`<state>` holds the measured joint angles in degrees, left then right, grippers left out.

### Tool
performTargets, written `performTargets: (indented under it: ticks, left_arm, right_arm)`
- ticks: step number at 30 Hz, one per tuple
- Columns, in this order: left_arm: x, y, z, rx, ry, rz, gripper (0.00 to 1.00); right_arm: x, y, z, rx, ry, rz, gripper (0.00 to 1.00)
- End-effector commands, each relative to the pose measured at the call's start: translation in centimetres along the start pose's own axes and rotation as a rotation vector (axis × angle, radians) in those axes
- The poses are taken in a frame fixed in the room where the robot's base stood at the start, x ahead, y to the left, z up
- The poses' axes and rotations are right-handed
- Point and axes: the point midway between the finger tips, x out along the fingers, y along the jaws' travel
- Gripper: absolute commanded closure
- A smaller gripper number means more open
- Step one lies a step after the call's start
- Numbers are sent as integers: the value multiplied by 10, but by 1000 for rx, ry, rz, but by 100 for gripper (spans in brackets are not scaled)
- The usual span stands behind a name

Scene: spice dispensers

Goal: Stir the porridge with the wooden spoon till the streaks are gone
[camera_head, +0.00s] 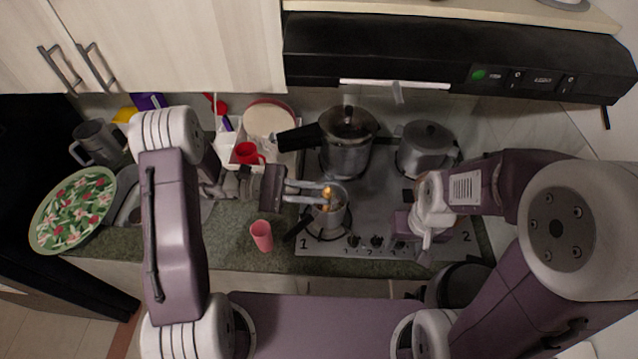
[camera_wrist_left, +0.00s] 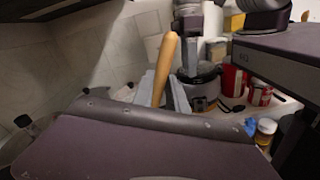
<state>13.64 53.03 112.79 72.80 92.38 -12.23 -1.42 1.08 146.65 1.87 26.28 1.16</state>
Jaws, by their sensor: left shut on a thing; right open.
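My left gripper (camera_head: 324,192) is shut on the wooden spoon (camera_head: 327,195) above a small saucepan (camera_head: 338,220) on the front left burner. The spoon's tan handle (camera_wrist_left: 166,62) stands up, slightly tilted, between the fingers (camera_wrist_left: 157,90) in the left wrist view. Its lower end reaches toward the pan's inside, but its tip is hidden. The porridge is too small and covered to make out, so I cannot tell about streaks. My right gripper (camera_head: 426,238) is open and empty over the right front of the hob.
A large pressure cooker (camera_head: 347,152) and a lidded pot (camera_head: 425,150) stand at the hob's back. A pink cup (camera_head: 262,236) stands on the counter left of the saucepan. A red mug (camera_head: 248,153) and a floral plate (camera_head: 72,210) are further left.

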Motion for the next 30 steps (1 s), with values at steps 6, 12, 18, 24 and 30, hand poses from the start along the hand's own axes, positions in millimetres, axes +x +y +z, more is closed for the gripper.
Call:
performTargets:
  ticks: [6,12,18,24,30]
  left_arm:
    - [0,-3,-34,0,0,-1,100]
    - [1,-3,-59,-1,0,-2,100]
    - [1,-3,-84,0,0,-2,100]
    - [1,-2,-107,0,-1,-1,100]
    - [0,0,-115,0,-1,-1,100]
  right_arm:
    - [28,1,3,0,-1,0,44]
    - [48,1,5,0,-1,0,44]
    - [68,1,7,0,-1,0,44]
    - [88,2,9,0,-1,0,44]
    - [94,2,10,0,-1,0,44]
